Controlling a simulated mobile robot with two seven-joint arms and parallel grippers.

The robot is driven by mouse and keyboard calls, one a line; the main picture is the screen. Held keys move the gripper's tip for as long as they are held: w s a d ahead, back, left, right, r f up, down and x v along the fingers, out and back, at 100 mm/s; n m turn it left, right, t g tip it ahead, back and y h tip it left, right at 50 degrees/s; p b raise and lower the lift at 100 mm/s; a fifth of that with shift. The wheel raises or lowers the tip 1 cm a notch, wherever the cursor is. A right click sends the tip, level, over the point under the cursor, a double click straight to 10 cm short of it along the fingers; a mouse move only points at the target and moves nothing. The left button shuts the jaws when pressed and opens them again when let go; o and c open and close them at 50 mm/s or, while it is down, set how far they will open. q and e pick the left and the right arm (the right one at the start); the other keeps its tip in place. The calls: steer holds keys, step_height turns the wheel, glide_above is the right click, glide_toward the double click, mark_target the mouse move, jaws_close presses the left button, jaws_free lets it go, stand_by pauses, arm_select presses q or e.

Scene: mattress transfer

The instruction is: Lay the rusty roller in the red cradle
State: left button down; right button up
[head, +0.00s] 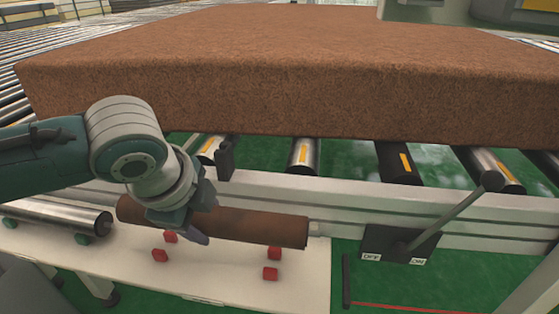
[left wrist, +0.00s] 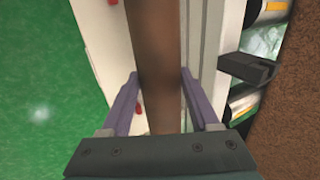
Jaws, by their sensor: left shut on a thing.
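The rusty roller (head: 262,226) is a long brown cylinder, nearly level and lying left to right in the head view. My left gripper (head: 192,228) is shut around it, left of its middle, and covers part of it. The roller (left wrist: 154,50) runs between the two purple fingers (left wrist: 157,95) in the left wrist view. The red cradle (head: 274,253) is several small red blocks on the white table, in front of and below the roller. The roller appears held above the table, behind the blocks. My right gripper is not in view.
A silver roller (head: 55,214) rests on green blocks (head: 82,239) at the white table's (head: 215,278) left. Behind is a conveyor rail (head: 345,210) with rollers and a large brown mattress (head: 300,90). A lever on an OFF/ON plate (head: 401,243) stands at the right.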

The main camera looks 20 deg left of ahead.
arm_select(q)
step_height(320, 180, down, 3)
steer(key=b, duration=0.2)
steer(key=shift+b, duration=0.3)
steer(key=shift+w+f+b, duration=0.1)
steer(key=shift+f+b, duration=0.6)
steer(key=shift+f, duration=0.4)
steer(key=shift+c, duration=2.2)
jaws_free()
steer(key=shift+o, duration=2)
steer(key=shift+f, duration=0.1)
